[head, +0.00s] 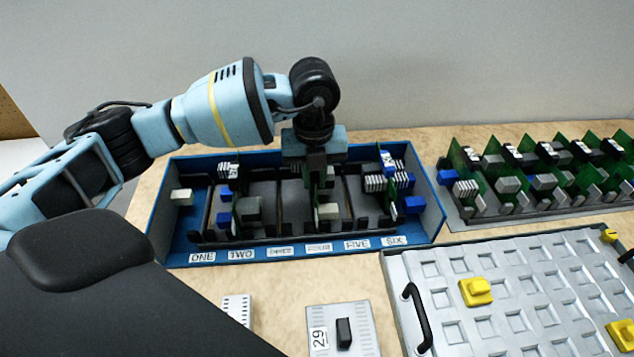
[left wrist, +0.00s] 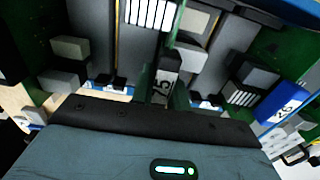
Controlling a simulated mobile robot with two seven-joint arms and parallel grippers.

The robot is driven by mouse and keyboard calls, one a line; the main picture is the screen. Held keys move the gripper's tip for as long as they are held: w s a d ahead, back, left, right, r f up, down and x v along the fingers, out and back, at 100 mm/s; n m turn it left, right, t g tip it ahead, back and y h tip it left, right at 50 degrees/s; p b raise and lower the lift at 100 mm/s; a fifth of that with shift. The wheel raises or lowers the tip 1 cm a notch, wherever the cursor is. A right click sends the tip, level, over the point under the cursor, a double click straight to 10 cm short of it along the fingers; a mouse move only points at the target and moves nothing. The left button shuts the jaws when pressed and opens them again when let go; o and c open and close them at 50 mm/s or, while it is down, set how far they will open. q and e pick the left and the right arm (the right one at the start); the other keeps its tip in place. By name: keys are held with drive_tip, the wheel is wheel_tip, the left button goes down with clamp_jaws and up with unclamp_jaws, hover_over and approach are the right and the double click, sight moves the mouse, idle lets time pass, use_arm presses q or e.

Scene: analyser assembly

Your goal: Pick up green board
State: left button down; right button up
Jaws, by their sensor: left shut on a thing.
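My left gripper (head: 316,168) reaches down from above into the blue box (head: 172,226), whose front labels read ONE to SIX. It is shut on a green board (head: 327,190) that stands upright in the box near the FOUR label. In the left wrist view the held green board (left wrist: 178,95) shows edge-on between the jaws, with a dark block and a white label on it. The gripper hides its upper part. Other boards stand near label TWO (head: 228,190) and near label SIX (head: 388,185). My right gripper is not in view.
A rack of several green boards (head: 500,185) stands at the right. In front of it lies a grey tray (head: 432,272) with a black handle and yellow pieces (head: 476,291). A plate marked 29 (head: 343,330) lies at the front. A wall stands behind the table.

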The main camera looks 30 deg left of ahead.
use_arm(q)
drive_tip(key=shift+r, duration=0.2)
wheel_tip(320, 180, up, 18)
drive_tip(key=p, duration=0.1)
drive_tip(key=shift+f, duration=0.15)
idle(0.5)
drive_tip(key=c, duration=2)
unclamp_jaws()
clamp_jaws()
drive_tip(key=shift+p, duration=0.35)
